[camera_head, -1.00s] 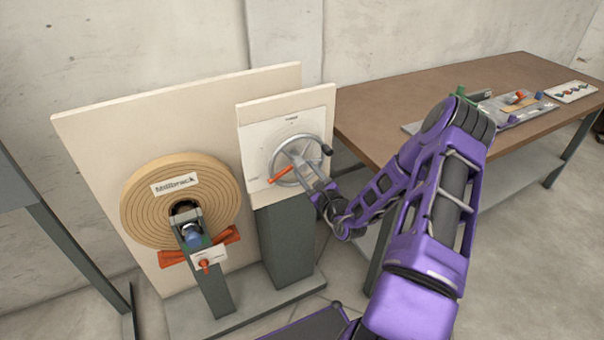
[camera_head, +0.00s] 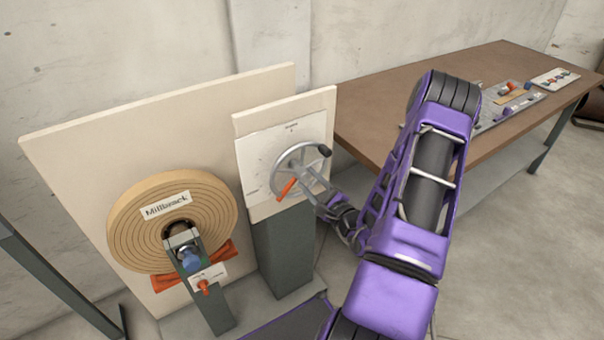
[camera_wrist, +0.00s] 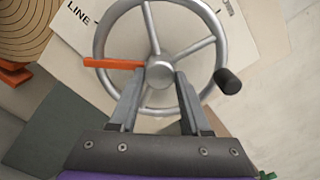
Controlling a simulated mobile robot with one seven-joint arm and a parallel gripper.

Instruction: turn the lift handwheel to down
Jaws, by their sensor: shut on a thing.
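The grey spoked handwheel (camera_head: 281,165) is mounted on the white panel of a dark green pedestal. It has a dark knob (camera_head: 323,151) at its upper right. Its orange pointer (camera_head: 287,188) slants down to the left. In the wrist view the wheel's rim (camera_wrist: 99,42) fills the upper middle, with the pointer (camera_wrist: 113,63) to the left and the knob (camera_wrist: 228,81) to the right. My gripper (camera_wrist: 161,76) is shut on the wheel's middle, one finger on each side of the hub. In the head view my gripper (camera_head: 308,187) is partly hard to make out.
A large tan coil (camera_head: 125,225) labelled Millbrack stands left of the wheel, before a pale board (camera_head: 75,150). A brown workbench (camera_head: 385,115) with small parts stands at the right. The panel reads LINE (camera_wrist: 76,13) at one side; its other label is cut off.

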